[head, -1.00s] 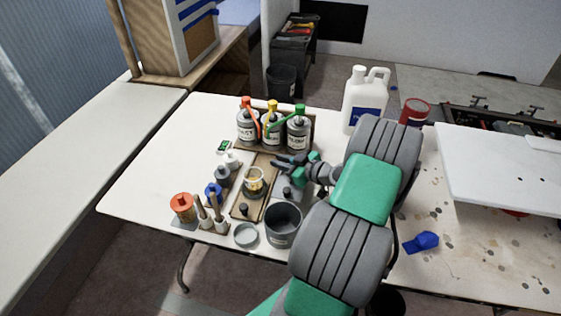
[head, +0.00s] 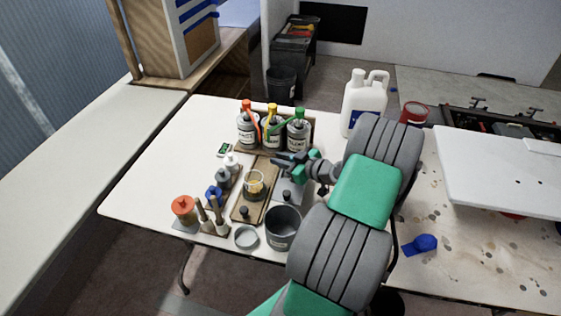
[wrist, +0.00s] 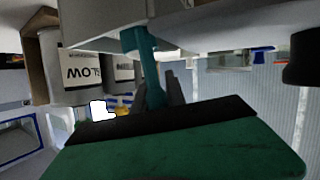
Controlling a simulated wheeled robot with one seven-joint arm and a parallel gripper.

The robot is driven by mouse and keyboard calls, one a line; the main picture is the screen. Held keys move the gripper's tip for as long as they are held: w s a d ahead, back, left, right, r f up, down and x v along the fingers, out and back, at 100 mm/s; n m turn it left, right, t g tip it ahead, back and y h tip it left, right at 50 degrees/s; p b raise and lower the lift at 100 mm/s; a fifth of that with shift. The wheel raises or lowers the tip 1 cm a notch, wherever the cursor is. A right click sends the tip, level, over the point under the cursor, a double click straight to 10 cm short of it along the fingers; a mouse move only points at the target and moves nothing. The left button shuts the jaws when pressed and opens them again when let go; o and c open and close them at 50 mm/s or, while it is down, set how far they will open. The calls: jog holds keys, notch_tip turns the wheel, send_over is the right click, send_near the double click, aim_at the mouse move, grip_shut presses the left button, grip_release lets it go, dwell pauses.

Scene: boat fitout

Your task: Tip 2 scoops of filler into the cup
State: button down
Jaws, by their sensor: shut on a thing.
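My gripper (head: 287,161) is over the table, to the upper right of the cup and in front of the pump bottles. The dark fingers (wrist: 160,92) also show in the wrist view. The cup (head: 254,184), clear with a yellowish band, stands upright on a wooden board (head: 242,208). A dark grey open tub (head: 283,229), likely the filler tub, stands at the front edge, its contents not visible. A round grey lid (head: 246,237) lies beside it.
Pump bottles with red, yellow and green tops (head: 272,133) stand behind. Brushes (head: 212,216), an orange-lidded jar (head: 184,210) and small bottles (head: 223,178) stand left. A white jug (head: 362,105) and red can (head: 414,113) are behind my arm. The left table area is clear.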

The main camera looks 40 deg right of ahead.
notch_tip(320, 180, up, 6)
jog(key=shift+p, duration=1.25)
